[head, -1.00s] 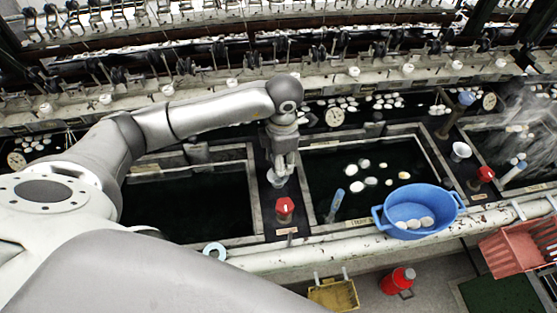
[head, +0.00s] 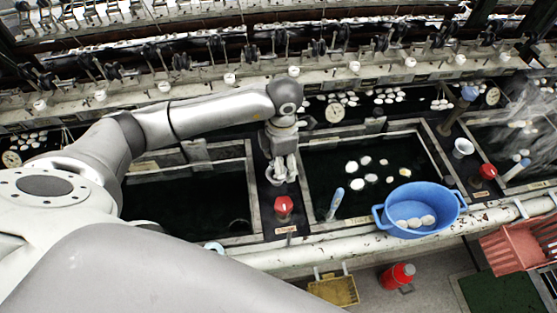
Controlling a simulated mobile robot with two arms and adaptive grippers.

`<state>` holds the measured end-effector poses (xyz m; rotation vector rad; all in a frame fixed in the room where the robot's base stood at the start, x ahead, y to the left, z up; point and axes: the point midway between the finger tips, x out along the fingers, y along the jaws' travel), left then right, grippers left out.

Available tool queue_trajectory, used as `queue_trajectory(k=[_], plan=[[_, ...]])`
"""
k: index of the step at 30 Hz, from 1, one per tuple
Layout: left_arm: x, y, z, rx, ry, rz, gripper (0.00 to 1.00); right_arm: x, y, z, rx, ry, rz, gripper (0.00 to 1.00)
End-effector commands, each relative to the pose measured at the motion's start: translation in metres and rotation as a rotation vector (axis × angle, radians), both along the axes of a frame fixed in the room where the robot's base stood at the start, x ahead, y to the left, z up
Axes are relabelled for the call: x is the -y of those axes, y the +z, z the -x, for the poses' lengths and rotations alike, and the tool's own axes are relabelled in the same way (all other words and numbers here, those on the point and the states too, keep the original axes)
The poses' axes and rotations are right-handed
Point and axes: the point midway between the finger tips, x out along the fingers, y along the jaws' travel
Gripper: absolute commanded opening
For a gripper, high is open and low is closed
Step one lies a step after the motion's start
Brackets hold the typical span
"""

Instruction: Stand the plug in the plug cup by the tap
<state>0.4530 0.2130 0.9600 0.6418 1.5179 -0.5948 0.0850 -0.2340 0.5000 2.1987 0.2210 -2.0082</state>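My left gripper (head: 284,170) points down at the strip between two basins, behind the red tap (head: 284,206). A white cup (head: 270,179) stands on that strip, directly under and beside the fingertips. The fingers overlap the cup's rim in this view, and I cannot tell whether they are open or shut. I cannot make out the plug; it may be hidden by the fingers or cup. My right gripper is not in view.
Dark water fills the left basin (head: 185,200) and the right basin, where white cocoons float. A blue tub (head: 419,209) with cocoons sits on the front edge. Another white cup (head: 463,147) and red tap (head: 488,171) stand at right. A red bucket (head: 397,276) is below.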

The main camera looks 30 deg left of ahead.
Motion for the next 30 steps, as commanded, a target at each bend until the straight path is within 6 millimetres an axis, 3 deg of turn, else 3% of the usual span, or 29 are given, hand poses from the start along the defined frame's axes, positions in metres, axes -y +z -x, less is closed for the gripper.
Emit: queue_trajectory(k=[5,16,22,30], plan=[[0.001,0.023,-0.002,0.006,-0.003,0.001,0.83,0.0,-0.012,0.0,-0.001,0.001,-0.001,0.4],[0.004,0.099,-0.003,0.005,-0.001,0.001,0.83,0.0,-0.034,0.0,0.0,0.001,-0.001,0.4],[0.005,0.115,-0.003,0.001,0.0,0.0,0.83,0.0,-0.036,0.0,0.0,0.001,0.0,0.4],[0.005,0.117,-0.002,0.0,-0.001,0.0,0.83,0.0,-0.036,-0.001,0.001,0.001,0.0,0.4]])
